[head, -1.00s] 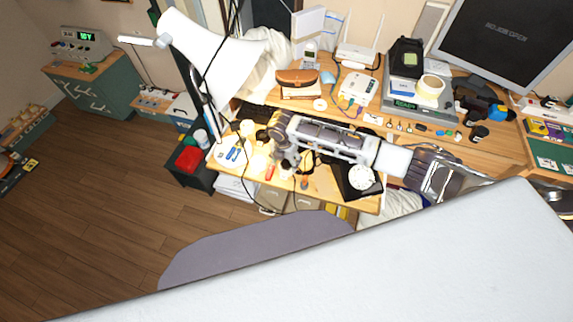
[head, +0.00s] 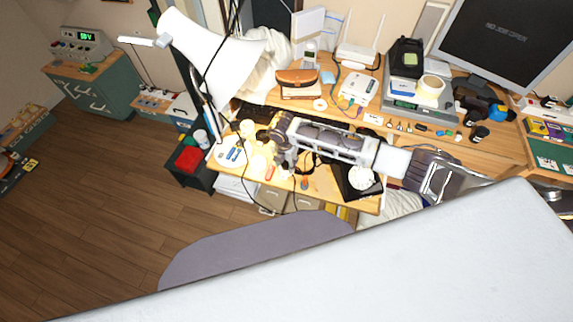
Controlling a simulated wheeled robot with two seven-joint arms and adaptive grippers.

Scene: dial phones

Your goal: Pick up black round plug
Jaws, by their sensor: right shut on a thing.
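My right arm reaches in from the right over the wooden desk. My right gripper (head: 272,141) is at the left part of the desk, beside the brightly lit pale round items under the lamp. It is shut on a small dark thing, the black round plug (head: 262,136), which shows at its fingertips. The fingers hide part of the plug, and its details are too small to read. A black cord hangs in the area below the gripper. My left gripper is not in view.
A white lamp (head: 205,50) rises at the left. A red box (head: 189,159) is beside the desk. A brown pouch (head: 297,77) and a white router (head: 357,56) are at the back. The floor at left is clear.

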